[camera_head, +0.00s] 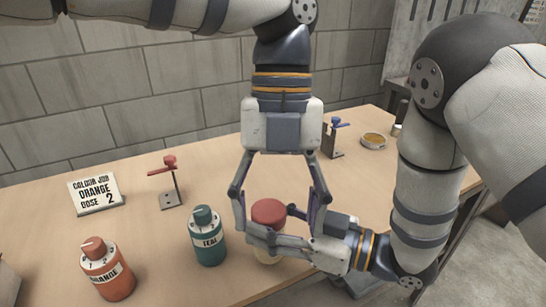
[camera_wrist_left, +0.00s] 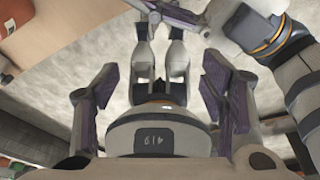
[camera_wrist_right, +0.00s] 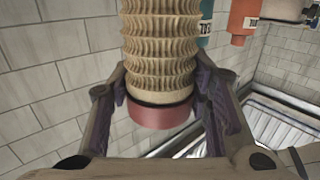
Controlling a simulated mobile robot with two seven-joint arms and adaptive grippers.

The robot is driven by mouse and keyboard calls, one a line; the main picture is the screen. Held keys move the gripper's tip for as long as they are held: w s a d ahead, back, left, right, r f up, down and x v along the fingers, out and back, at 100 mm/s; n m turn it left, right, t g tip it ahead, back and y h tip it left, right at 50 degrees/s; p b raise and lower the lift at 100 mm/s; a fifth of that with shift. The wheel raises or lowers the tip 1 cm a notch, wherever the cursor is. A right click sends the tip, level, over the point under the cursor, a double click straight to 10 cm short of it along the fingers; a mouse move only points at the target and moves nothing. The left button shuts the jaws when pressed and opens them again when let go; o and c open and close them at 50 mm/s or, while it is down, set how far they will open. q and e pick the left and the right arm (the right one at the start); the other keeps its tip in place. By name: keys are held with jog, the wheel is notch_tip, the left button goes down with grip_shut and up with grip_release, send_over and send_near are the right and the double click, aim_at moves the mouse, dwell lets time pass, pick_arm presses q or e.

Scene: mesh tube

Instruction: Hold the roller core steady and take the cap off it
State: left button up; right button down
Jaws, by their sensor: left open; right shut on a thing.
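The roller core (camera_head: 264,258) stands upright with a red cap (camera_head: 268,211) on top; its cream body is mostly hidden behind grippers in the head view. The right wrist view shows its ribbed body (camera_wrist_right: 160,48) with the red cap (camera_wrist_right: 161,113) at the lower end of the picture. My right gripper (camera_head: 268,233) comes from the right and is shut on the core near the cap. My left gripper (camera_head: 280,207) points down from above, open, its fingers spread either side of the cap in the head view. Whether they touch it is unclear.
A teal bottle (camera_head: 207,240) and an orange bottle (camera_head: 107,272) stand left of the core. Behind are a colour sign (camera_head: 96,193), a stand with a red top (camera_head: 170,185), a blue-topped stand (camera_head: 333,138) and a round dish (camera_head: 373,141). The table (camera_head: 140,215) is clear between them.

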aim_at(273, 208)
pick_arm(q)
jog(key=w+t, duration=0.1)
jog(key=w, duration=0.1)
jog(key=w+r+t, duration=0.1)
jog(key=w, duration=0.1)
jog(key=w+r, duration=0.1)
jog(key=w, duration=0.2)
jog(key=shift+w+r+t, duration=0.1)
jog(key=shift+r+t, duration=0.1)
jog(key=shift+t, duration=0.2)
jog(key=shift+w+a+f, duration=0.1)
jog(key=shift+w+f, duration=0.05)
jog(key=shift+f, duration=0.1)
notch_tip(273, 208, down, 7)
jog(key=shift+f, duration=0.15)
jog(key=c, duration=1.2)
jog(key=o, duration=1.3)
